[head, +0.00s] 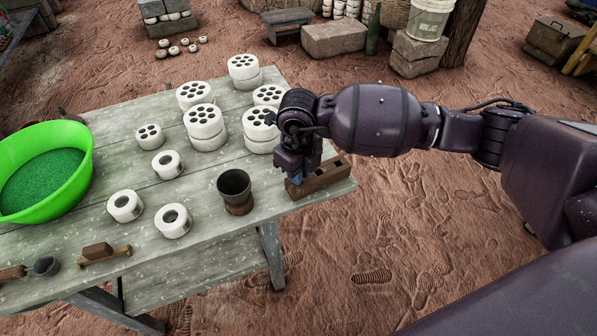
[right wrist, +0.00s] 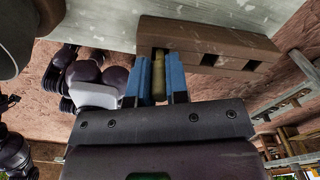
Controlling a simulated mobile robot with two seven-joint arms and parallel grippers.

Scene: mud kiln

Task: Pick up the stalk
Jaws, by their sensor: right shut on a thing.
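My right gripper (head: 297,178) is at the near right corner of the table, over one end of a brown wooden block with square holes (head: 325,176). In the right wrist view its two blue fingers (right wrist: 158,82) are shut on a short olive-brown stalk (right wrist: 158,76). The stalk's far end is at the edge of the wooden block (right wrist: 205,47), by its end hole. I cannot tell whether the stalk is still inside the hole. In the head view the gripper hides the stalk. My left gripper is not in view.
The weathered table (head: 150,218) holds several white perforated cylinders (head: 204,121) and rings (head: 172,220). A dark cup (head: 234,186) stands left of the block. A green basin (head: 45,168) is at the left. Open reddish ground lies right of the table.

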